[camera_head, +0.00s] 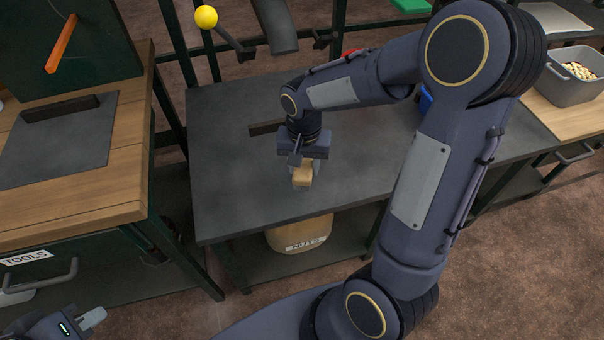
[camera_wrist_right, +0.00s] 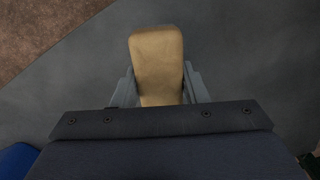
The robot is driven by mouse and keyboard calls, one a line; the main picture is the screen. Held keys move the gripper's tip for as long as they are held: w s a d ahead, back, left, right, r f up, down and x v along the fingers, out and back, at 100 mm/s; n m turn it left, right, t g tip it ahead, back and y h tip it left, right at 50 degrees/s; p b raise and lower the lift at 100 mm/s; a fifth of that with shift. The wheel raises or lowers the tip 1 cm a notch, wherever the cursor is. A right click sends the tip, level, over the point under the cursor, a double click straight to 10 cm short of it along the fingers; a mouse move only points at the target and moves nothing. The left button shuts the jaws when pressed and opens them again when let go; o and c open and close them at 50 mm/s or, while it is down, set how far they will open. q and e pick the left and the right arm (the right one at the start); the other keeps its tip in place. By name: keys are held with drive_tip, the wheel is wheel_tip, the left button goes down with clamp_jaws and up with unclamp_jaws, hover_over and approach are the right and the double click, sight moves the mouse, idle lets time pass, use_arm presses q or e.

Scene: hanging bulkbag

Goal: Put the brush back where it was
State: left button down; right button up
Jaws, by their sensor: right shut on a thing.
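The brush shows as a tan wooden block (camera_head: 302,177) low over the grey bench, and it also fills the upper middle of the right wrist view (camera_wrist_right: 156,55). My right gripper (camera_head: 301,168) points down over the bench, with its fingers on either side of the tan part. It is shut on the brush. The brush's bristles are hidden, and I cannot tell whether it touches the bench. My left gripper (camera_head: 92,319) is low at the left corner, away from the bench, with its fingertips only partly clear.
The grey bench (camera_head: 235,200) is mostly bare around the brush. A dark bar (camera_head: 266,127) lies behind the gripper. A dark mat (camera_head: 60,145) with another dark bar (camera_head: 61,107) is on the left wooden bench. A yellow-knobbed lever (camera_head: 206,17) stands behind. A NUTS container (camera_head: 300,233) sits below.

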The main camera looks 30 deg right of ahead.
sight(302, 173)
drive_tip(key=shift+w+f, duration=0.2)
drive_tip(key=shift+f, duration=0.05)
drive_tip(key=shift+w+f+b, duration=0.15)
drive_tip(key=shift+f+b, duration=0.3)
drive_tip(key=shift+f, duration=1.2)
drive_tip(key=shift+f, duration=0.1)
drive_tip(key=o, duration=0.6)
drive_tip(key=shift+f, duration=0.1)
drive_tip(key=o, duration=0.4)
